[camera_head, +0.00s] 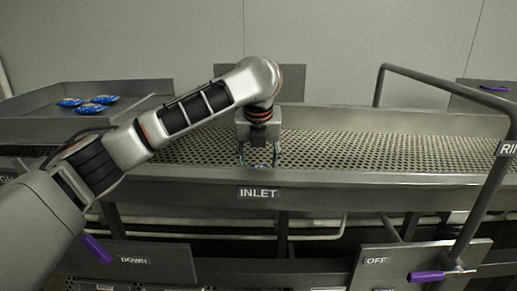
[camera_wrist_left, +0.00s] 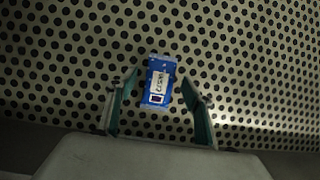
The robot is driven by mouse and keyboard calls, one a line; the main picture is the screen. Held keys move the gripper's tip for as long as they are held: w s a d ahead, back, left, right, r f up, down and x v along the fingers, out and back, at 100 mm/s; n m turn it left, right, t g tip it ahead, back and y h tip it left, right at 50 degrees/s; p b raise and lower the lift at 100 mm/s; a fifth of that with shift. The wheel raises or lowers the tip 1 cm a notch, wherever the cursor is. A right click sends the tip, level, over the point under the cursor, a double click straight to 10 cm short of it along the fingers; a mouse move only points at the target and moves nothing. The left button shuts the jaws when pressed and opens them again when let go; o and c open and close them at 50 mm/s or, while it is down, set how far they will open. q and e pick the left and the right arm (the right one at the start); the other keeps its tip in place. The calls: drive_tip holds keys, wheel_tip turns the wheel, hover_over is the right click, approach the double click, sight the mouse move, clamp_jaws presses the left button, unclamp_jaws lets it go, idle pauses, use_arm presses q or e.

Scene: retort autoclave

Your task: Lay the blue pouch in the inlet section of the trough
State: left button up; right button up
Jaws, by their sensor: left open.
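My left gripper (camera_head: 259,162) is over the perforated trough (camera_head: 350,150), just above the INLET label (camera_head: 257,194). In the left wrist view its two fingers stand apart, one on each side of a blue pouch (camera_wrist_left: 160,83) with a white label. The pouch appears to lie on the perforated trough floor (camera_wrist_left: 250,60), with a gap to each finger. In the head view the gripper mostly hides this pouch. My right gripper is not in view.
Several blue pouches (camera_head: 71,102) lie on a metal tray (camera_head: 30,128) at the left. A bent grey rail (camera_head: 440,83) crosses the trough at the right. Purple-handled levers with DOWN (camera_head: 133,260) and OFF (camera_head: 376,261) plates are in front. The trough right of the gripper is clear.

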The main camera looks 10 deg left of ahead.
use_arm(q)
drive_tip(key=v, duration=1.1)
